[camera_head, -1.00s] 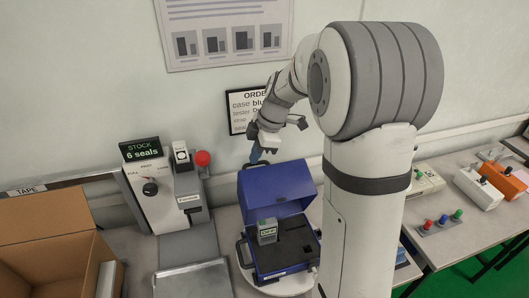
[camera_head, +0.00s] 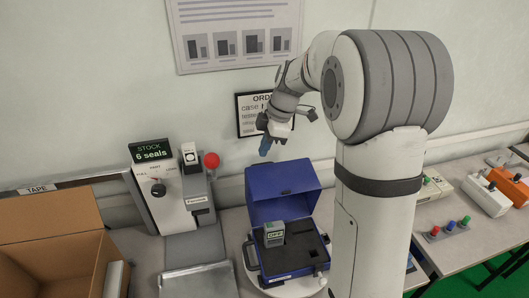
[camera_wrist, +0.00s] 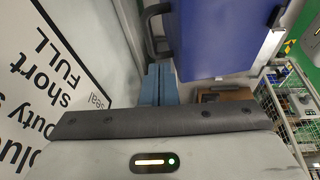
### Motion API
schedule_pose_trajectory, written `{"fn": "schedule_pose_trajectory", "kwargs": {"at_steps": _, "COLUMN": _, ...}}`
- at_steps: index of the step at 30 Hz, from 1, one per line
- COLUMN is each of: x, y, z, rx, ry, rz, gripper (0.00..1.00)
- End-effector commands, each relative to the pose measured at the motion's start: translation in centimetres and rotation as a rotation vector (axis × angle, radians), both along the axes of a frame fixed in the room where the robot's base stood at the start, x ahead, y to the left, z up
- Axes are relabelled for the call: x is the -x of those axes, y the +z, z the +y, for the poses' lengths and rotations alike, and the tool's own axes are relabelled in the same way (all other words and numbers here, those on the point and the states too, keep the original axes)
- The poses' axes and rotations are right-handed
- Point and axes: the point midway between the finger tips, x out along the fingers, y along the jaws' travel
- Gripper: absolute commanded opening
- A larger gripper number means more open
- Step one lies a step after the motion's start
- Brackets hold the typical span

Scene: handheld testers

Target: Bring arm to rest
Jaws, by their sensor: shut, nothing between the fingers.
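My gripper (camera_head: 265,146) is in the air in front of the wall, above and behind the raised lid of the blue case (camera_head: 283,192). In the wrist view its blue fingers (camera_wrist: 158,86) are together with nothing between them. The case stands open on a round white turntable (camera_head: 262,284). A grey tester (camera_head: 274,239) with a green screen reading OFF is upright in its dark foam. In the wrist view a blue panel (camera_wrist: 220,38), seemingly the lid, is close to the fingers on the right, with a gap. My upper arm hides part of the bench.
A framed order sign (camera_head: 249,118) hangs on the wall by my gripper and fills the wrist view's left side. A seal machine (camera_head: 160,200) with a red knob (camera_head: 211,160) and an open cardboard box (camera_head: 45,225) stand to the left. Testers (camera_head: 486,197) are at right.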

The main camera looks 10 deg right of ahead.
Motion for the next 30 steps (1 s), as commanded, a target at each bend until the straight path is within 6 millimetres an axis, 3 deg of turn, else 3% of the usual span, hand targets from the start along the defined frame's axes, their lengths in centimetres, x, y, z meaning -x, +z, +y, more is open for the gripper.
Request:
{"fn": "schedule_pose_trajectory", "kwargs": {"at_steps": 9, "x": -0.4, "y": 6.7, "z": -2.2, "rx": 0.001, "ry": -0.003, "rz": -0.005, "gripper": 0.00}}
{"fn": "schedule_pose_trajectory", "kwargs": {"at_steps": 18, "x": 0.3, "y": 9.0, "z": -2.8, "rx": 0.007, "ry": -0.040, "rz": 0.006, "gripper": 0.00}}
{"fn": "schedule_pose_trajectory", "kwargs": {"at_steps": 23, "x": 4.0, "y": 8.9, "z": -2.6, "rx": 0.038, "ry": -0.259, "rz": 0.048, "gripper": 0.00}}
{"fn": "schedule_pose_trajectory", "kwargs": {"at_steps": 30, "x": 12.9, "y": 6.9, "z": -2.5, "rx": 0.074, "ry": -0.782, "rz": 0.107, "gripper": 0.00}}
